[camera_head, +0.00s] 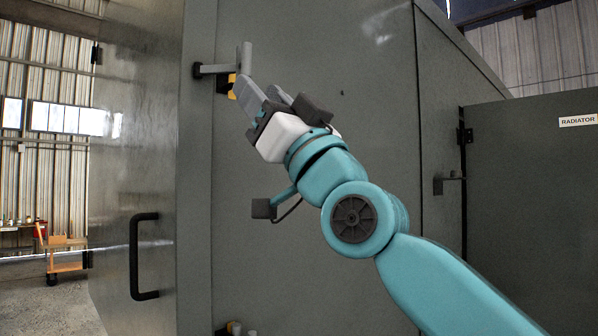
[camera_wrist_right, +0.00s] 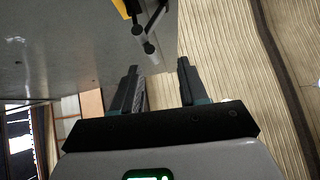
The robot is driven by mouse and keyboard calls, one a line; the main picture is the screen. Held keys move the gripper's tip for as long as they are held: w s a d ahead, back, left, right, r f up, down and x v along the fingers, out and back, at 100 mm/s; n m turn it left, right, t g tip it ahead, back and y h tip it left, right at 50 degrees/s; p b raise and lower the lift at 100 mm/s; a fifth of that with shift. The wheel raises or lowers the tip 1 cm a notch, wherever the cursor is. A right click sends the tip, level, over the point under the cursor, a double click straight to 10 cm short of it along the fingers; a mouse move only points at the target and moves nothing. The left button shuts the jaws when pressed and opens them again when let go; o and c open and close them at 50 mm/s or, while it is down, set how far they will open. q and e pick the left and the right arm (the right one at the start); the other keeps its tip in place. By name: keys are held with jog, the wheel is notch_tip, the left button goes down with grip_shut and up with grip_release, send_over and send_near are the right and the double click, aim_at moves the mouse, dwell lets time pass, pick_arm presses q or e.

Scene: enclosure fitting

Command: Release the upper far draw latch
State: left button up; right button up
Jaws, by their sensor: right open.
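The draw latch (camera_head: 211,70) near the gripper has a grey arm and a light grey upright bar, with a yellow part (camera_head: 232,86) behind and below it. It sits high on the grey enclosure (camera_head: 310,60), near a vertical panel edge. My right gripper (camera_head: 258,90) is open and empty, its fingers pointing up toward the latch. In the wrist view, the latch's rounded grey end (camera_wrist_right: 149,47) lies just ahead of the open fingers (camera_wrist_right: 158,68), nearer the left one. I cannot tell whether they touch. Fingers partly cover the latch's lower part. My left gripper is not in view.
A grey door panel with a black handle (camera_head: 142,256) stands at left. A second fitting (camera_head: 234,327) is cut off at the bottom edge. Another latch-like fitting (camera_head: 449,180) is at right, by a panel labelled RADIATOR (camera_head: 578,121). An orange cart (camera_head: 64,262) stands far left.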

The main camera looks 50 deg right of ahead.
jog(key=a+v, duration=0.1)
jog(key=v, duration=0.9)
jog(key=shift+s+a+f+b, duration=0.2)
jog(key=shift+a+f+b, duration=0.1)
jog(key=shift+b, duration=0.15)
dwell(0.3)
dwell(0.3)
jog(key=p+v, duration=0.2)
jog(key=v, duration=1.4)
jog(key=shift+f, duration=0.15)
